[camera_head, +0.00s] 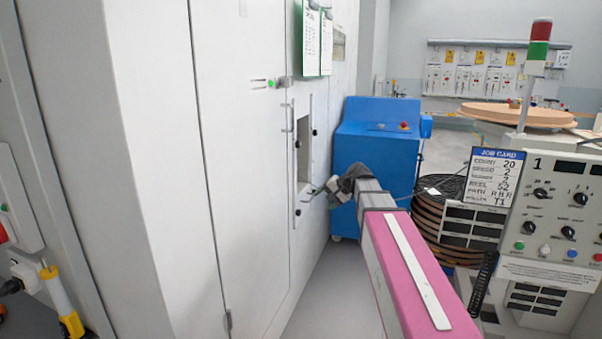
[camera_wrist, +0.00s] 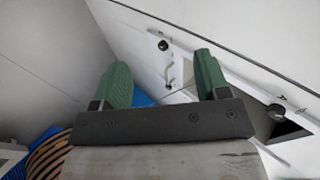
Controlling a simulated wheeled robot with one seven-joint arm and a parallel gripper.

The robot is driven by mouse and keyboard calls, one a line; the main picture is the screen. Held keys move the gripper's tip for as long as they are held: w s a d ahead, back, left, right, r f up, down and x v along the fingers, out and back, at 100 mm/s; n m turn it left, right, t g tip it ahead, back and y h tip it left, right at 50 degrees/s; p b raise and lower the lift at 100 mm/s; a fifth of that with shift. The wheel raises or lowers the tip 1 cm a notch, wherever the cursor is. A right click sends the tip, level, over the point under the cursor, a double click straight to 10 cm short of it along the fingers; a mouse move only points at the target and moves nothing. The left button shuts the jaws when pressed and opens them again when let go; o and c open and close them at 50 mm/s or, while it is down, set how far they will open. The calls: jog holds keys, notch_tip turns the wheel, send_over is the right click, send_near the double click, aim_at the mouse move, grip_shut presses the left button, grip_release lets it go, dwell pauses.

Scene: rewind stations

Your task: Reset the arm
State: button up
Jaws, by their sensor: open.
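My arm reaches forward from the lower right in the head view, with its pink link in front. My gripper (camera_head: 318,193) is at its far end, close to the white cabinet's small window hatch (camera_head: 303,150). In the wrist view my gripper (camera_wrist: 160,85) shows two green fingers spread wide apart with nothing between them. Beyond the fingers are a white panel with black knobs (camera_wrist: 163,45) and a small metal handle (camera_wrist: 170,78). I cannot tell from these views whether the fingertips touch the panel.
A tall white cabinet (camera_head: 240,200) lines the left. A blue machine (camera_head: 375,140) stands behind my gripper. Stacked dark reels (camera_head: 432,222) and a control panel with a job card (camera_head: 494,177) are at right. Grey floor (camera_head: 335,290) is clear between cabinet and arm.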

jog(key=s+d+f+n+g+h, duration=0.2)
jog(key=s+d+f+h, duration=0.2)
jog(key=s+f, duration=0.7)
jog(key=s+d+f+n+g+h, duration=0.1)
jog(key=s+d+f+h, duration=0.3)
jog(key=s+f, duration=0.8)
notch_tip(320, 180, down, 3)
jog(key=shift+d+r+n+g, duration=0.1)
jog(key=shift+d+n+g, duration=0.3)
jog(key=shift+d+g, duration=0.4)
jog(key=shift+s, duration=0.1)
